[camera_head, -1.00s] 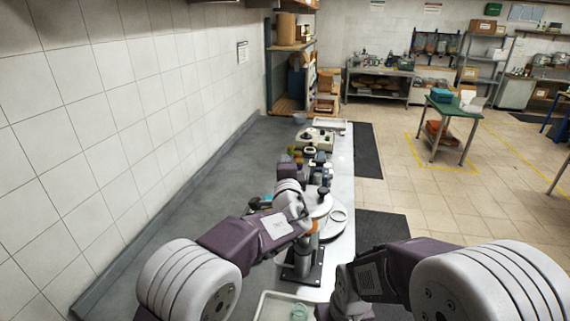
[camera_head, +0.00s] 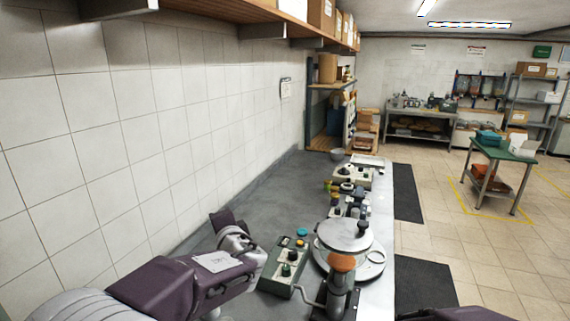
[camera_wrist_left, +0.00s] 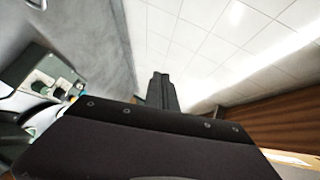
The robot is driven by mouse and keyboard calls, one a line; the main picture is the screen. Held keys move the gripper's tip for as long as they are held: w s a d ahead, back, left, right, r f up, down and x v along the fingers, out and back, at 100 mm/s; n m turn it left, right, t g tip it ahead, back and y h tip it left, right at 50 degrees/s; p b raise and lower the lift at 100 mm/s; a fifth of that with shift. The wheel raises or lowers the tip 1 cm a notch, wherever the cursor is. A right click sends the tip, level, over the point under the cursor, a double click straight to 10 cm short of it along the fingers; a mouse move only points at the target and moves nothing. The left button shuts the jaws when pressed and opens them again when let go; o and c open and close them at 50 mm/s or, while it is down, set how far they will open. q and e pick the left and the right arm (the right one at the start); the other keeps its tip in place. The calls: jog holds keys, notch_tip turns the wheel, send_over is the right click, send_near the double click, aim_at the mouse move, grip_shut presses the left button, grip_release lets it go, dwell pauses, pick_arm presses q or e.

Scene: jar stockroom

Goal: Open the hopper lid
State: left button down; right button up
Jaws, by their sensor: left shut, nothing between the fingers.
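The hopper's round silver lid (camera_head: 343,236) lies flat, with a black knob (camera_head: 363,228) near its right edge. It stands on the bench at the lower middle of the head view, with an orange collar (camera_head: 342,263) and grey post in front. My left gripper (camera_head: 222,219) is left of the hopper, apart from the lid, above the grey bench top. In the left wrist view its fingers (camera_wrist_left: 163,92) are together and empty, pointing towards the tiled wall. My right gripper is out of view; only part of that arm shows at the bottom right.
A green control box (camera_head: 286,268) with knobs stands between my left arm and the hopper; it also shows in the left wrist view (camera_wrist_left: 42,72). More equipment (camera_head: 352,180) lines the bench behind. A wooden shelf (camera_head: 270,15) overhangs along the wall. The bench by the wall is clear.

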pick_arm(q)
jog(key=s+a+f+n+g+y, duration=0.1)
jog(key=s+a+f+n+g, duration=0.35)
jog(key=s+a+f, duration=0.45)
jog(key=s+a+f+n+g+h, duration=0.1)
jog(key=s+f+n+g, duration=0.15)
jog(key=s+f, duration=0.25)
jog(key=s+a+f+n+g+h, duration=0.1)
jog(key=s+a+f+g, duration=0.15)
jog(key=s+f, duration=0.3)
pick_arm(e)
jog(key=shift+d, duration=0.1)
pick_arm(q)
jog(key=s+d+f+n+g+h, duration=0.3)
jog(key=s+d+f+h, duration=0.2)
jog(key=s+d, duration=0.4)
jog(key=shift+s+d+f+n, duration=0.3)
jog(key=shift+d+f, duration=0.15)
jog(key=shift+f, duration=0.25)
